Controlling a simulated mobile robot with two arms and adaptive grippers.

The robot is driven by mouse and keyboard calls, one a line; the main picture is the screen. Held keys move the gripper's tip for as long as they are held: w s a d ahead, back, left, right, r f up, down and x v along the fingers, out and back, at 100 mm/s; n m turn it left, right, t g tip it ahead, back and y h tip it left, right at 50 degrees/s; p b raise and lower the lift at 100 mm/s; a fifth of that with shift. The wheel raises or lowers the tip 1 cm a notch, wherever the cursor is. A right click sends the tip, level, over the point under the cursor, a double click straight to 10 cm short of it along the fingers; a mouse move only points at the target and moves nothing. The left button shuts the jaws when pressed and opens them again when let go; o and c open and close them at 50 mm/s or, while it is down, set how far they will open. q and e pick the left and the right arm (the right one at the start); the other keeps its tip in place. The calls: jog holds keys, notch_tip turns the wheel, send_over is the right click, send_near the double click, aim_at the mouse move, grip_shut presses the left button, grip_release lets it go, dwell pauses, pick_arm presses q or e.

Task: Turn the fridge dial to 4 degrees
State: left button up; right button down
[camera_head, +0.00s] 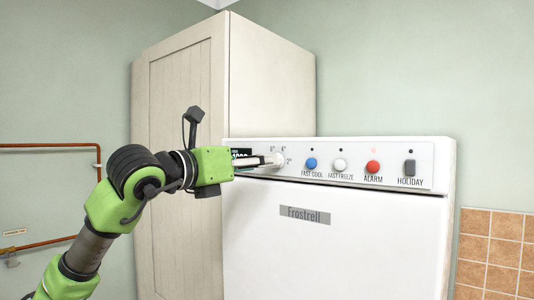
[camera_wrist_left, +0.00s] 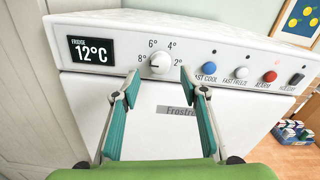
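The white fridge dial (camera_wrist_left: 160,63) is on the front panel of the white Frostrell fridge (camera_head: 330,235). Marks 8°, 6°, 4° and 2° surround it, and its pointer is too small to read surely. The display (camera_wrist_left: 92,50) left of it reads FRIDGE 12°C. My left gripper (camera_wrist_left: 159,74) is open in the left wrist view, one finger to each side of the dial, with nothing held. In the head view the left gripper (camera_head: 262,161) reaches the dial (camera_head: 277,159) from the left and partly covers the display. Contact cannot be told. My right gripper is not in view.
Right of the dial are a blue fast cool button (camera_head: 311,163), a white fast freeze button (camera_head: 340,165), a red alarm button (camera_head: 373,167) and a grey holiday switch (camera_head: 409,168). A tall cream cabinet (camera_head: 270,85) stands behind and left of the fridge. Copper pipes (camera_head: 50,146) run along the left wall.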

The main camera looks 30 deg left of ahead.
pick_arm(q)
jog(key=w+p, duration=0.1)
jog(key=w, duration=0.3)
jog(key=shift+w+d, duration=0.1)
jog(key=shift+d, duration=0.1)
jog(key=c, duration=1.1)
